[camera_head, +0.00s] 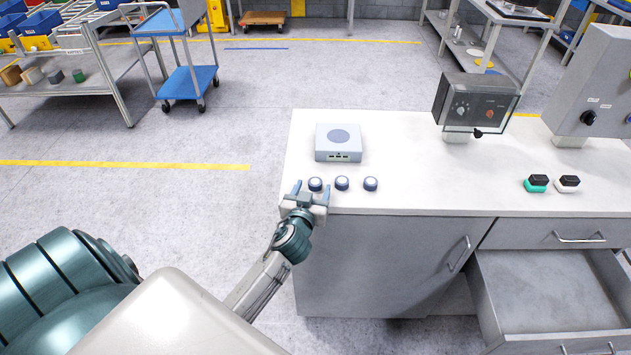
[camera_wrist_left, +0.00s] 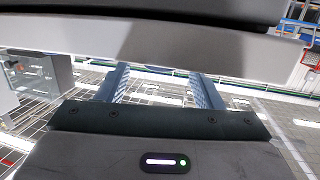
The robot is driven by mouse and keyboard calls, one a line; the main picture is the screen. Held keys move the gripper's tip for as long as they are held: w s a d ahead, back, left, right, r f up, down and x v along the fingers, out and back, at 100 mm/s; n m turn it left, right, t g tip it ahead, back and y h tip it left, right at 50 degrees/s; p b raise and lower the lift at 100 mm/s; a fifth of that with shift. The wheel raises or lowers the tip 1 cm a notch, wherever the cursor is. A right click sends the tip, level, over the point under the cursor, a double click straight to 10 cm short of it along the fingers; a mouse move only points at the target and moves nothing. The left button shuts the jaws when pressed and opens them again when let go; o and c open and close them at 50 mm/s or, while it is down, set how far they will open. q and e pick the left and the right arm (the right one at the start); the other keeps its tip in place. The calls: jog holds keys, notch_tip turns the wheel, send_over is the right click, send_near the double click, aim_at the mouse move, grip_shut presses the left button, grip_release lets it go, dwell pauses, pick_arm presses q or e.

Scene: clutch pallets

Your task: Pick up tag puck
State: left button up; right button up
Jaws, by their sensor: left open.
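Three round tag pucks stand in a row near the front left of the white-topped cabinet in the head view: a left puck (camera_head: 315,184), a middle puck (camera_head: 342,183) and a right puck (camera_head: 370,184). Each has a pale top and a dark blue rim. My left gripper (camera_head: 311,189) is at the left puck, its two fingers apart on either side of it in the picture. Whether they touch the puck cannot be told. In the left wrist view the fingers (camera_wrist_left: 157,88) are spread with nothing seen between them. My right gripper is not in view.
A grey box with a round pad (camera_head: 338,143) sits behind the pucks on the cabinet top (camera_head: 420,160). A dark control box (camera_head: 477,101) stands farther back. An open drawer (camera_head: 550,290) juts out below.

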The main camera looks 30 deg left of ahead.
aim_at(315, 183)
pick_arm(q)
jog(key=p+x, duration=0.1)
jog(key=x, duration=0.3)
jog(key=shift+f, duration=0.1)
jog(key=shift+s, duration=0.1)
jog(key=shift+c, duration=0.4)
jog(key=c, duration=1)
jog(key=shift+o, duration=0.2)
